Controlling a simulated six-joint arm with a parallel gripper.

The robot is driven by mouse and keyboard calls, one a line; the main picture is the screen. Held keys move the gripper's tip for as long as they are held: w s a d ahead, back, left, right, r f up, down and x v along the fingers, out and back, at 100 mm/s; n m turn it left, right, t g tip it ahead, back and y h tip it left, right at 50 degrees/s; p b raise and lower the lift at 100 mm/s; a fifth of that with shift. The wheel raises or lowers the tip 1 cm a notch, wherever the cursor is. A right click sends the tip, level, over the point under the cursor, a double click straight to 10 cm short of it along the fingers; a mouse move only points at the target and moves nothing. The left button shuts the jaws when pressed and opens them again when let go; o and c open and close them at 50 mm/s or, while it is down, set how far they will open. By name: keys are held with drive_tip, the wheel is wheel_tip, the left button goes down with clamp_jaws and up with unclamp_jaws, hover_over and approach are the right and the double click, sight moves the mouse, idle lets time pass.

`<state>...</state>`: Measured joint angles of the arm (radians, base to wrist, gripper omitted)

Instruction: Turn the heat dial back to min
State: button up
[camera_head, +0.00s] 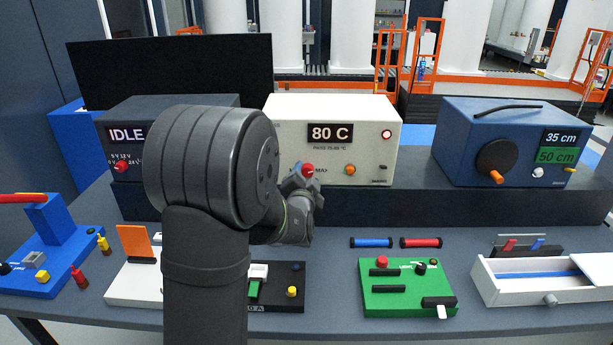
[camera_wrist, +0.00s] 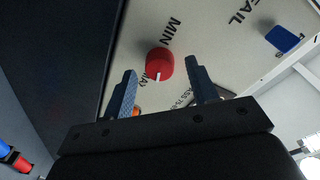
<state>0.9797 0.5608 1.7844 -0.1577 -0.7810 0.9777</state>
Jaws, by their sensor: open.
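The heat dial (camera_head: 307,170) is a red knob on the front of the cream box (camera_head: 281,115), whose display (camera_head: 330,133) reads 80 C. In the wrist view the dial (camera_wrist: 159,64) shows a white pointer mark turned toward the MAX lettering, with MIN printed on the other side. My gripper (camera_head: 297,185) is close in front of the box at the dial. In the wrist view my gripper (camera_wrist: 160,67) is open, with one finger on each side of the dial and visible gaps between. Contact cannot be seen.
A dark IDLE box (camera_head: 130,165) stands left, a blue box (camera_head: 510,125) right. A green panel (camera_head: 408,288) and a white drawer (camera_head: 525,286) stand on the table in front.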

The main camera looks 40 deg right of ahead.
drive_tip(key=shift+w+d, duration=0.3)
drive_tip(key=shift+d, duration=0.05)
drive_tip(key=shift+c, duration=0.2)
drive_tip(key=c, duration=0.9)
